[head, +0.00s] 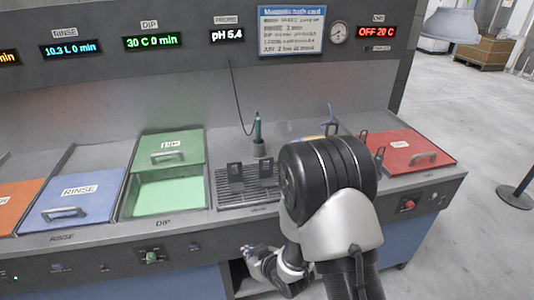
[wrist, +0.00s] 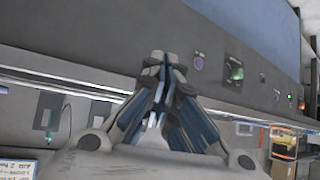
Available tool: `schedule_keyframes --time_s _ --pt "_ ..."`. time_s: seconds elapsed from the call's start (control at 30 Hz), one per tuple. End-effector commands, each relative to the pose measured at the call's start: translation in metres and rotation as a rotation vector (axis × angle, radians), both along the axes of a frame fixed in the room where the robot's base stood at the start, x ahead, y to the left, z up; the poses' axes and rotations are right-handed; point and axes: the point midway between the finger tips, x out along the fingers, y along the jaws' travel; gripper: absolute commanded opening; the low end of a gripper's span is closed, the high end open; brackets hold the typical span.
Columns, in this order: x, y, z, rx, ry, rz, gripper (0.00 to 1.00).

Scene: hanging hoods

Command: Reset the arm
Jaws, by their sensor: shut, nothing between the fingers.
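My gripper (head: 250,252) hangs low in front of the bench's front panel, left of my bent arm, and is partly hidden by my own wrist. In the wrist view its fingers (wrist: 163,65) come together at the tips with nothing between them. My arm's large black joint covers part of the bench between the drain rack and the red lid. The gripper looks apart from the panel, but the exact gap cannot be told.
The bench (head: 85,240) holds a blue RINSE lid (head: 88,190), a half-open green DIP tank (head: 170,192), a black rack (head: 235,195) and a red lid (head: 412,150). A green knob (head: 151,256) sits on its front.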

Motion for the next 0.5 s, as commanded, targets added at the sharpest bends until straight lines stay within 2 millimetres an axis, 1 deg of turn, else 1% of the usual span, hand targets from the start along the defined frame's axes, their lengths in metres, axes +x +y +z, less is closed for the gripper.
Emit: schedule_keyframes --time_s 0.03,0.13,0.23,0.3,0.37,0.4,0.47,0.5 --pt "0.009 -0.013 0.026 -0.026 -0.007 -0.033 0.0" --pt "0.014 -0.042 0.066 -0.086 0.016 -0.101 0.0" --pt "0.009 -0.071 0.105 -0.133 0.045 -0.172 0.0" --pt "0.001 -0.091 0.132 -0.159 0.068 -0.224 0.0" --pt "-0.01 -0.108 0.154 -0.178 0.092 -0.266 0.0" --pt "-0.019 -0.119 0.168 -0.187 0.108 -0.297 0.0" --pt "-0.034 -0.133 0.188 -0.199 0.135 -0.338 0.0" --pt "-0.046 -0.143 0.2 -0.204 0.154 -0.366 0.0"
